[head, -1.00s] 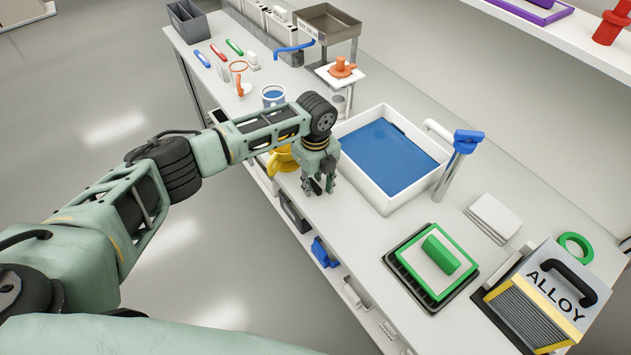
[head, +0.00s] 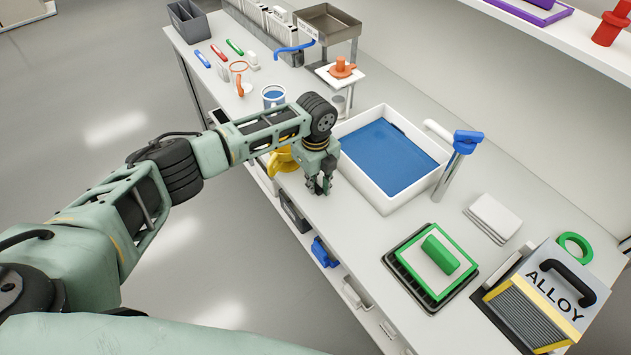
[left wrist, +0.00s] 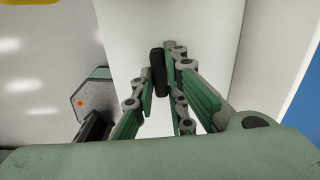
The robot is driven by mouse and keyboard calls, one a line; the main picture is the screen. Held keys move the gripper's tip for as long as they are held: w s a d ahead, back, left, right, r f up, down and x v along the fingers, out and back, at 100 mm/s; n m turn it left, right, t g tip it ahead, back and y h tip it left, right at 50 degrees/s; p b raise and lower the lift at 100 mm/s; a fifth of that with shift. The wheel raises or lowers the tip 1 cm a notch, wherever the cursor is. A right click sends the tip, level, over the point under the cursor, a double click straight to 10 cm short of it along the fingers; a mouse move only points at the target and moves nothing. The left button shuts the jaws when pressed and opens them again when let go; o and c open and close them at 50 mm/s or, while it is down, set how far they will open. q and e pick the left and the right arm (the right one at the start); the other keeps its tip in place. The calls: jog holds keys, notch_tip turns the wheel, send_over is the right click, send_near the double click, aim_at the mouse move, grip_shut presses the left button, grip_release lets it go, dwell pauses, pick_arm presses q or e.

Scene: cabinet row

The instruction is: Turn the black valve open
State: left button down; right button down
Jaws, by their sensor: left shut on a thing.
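The black valve handle (left wrist: 157,72) shows in the left wrist view as a short dark bar between my fingers. My left gripper (left wrist: 158,80) is shut on it, one finger along each side. In the head view my left gripper (head: 320,186) points down at the front edge of the white counter, left of the white basin. There the fingers hide the valve, and how far it is turned cannot be told. My right gripper is in neither view.
A white basin (head: 347,168) with a blue bottom stands right of the gripper. A yellow object (head: 281,161) is close behind it. A blue-topped tap (head: 466,141), a green block (head: 440,254) on a tray and the ALLOY box (head: 553,279) stand farther right.

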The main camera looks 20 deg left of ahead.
pick_arm(q)
jog(key=n+p, duration=0.2)
jog(key=n, duration=0.1)
jog(key=shift+r+n, duration=0.2)
jog(key=shift+n, duration=0.1)
jog(key=n+p, duration=0.3)
jog(key=n, duration=0.3)
jog(key=shift+w, duration=0.15)
jog(key=n+p, duration=0.2)
jog(key=n, duration=0.2)
jog(key=shift+w+n, duration=0.1)
jog(key=shift+n, duration=0.3)
jog(key=shift+f+n+p, duration=0.1)
jog(key=shift+n+p, duration=0.5)
jog(key=shift+n, duration=0.8)
jog(key=c, duration=1.8)
grip_release()
jog(key=shift+o, duration=0.2)
